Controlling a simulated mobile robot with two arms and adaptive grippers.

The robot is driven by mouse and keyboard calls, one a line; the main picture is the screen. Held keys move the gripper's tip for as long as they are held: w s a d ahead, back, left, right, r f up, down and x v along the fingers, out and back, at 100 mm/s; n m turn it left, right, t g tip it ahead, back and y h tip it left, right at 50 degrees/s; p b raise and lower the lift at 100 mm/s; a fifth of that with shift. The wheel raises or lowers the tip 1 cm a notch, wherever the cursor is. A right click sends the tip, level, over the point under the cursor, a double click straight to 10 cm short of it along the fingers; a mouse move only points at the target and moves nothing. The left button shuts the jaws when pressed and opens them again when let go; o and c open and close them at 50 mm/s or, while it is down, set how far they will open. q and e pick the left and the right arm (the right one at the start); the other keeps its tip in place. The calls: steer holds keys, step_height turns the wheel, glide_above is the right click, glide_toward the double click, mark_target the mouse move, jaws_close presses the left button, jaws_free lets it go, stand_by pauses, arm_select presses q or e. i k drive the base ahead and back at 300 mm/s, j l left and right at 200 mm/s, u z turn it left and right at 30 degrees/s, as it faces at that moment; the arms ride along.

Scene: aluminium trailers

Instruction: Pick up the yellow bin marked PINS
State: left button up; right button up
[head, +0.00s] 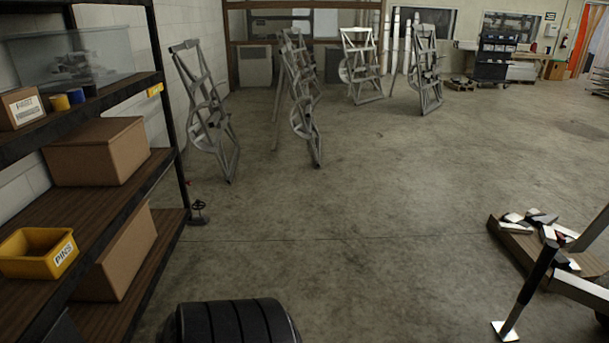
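The yellow bin marked PINS (38,257) sits on a middle wooden shelf of the rack at the left of the head view. Its white label faces right and toward the open floor. Its top is open and it looks empty from here, though its bottom is only partly visible. Neither of my grippers shows in the view, and nothing touches the bin that I can see.
The dark-framed rack (170,120) also holds cardboard boxes (98,150), a clear plastic tub (70,57) and tape rolls (68,99). Metal trailer frames (212,115) stand behind. The central concrete floor is clear.

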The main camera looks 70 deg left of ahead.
mark_target(44, 253)
steer(key=u, duration=3.9)
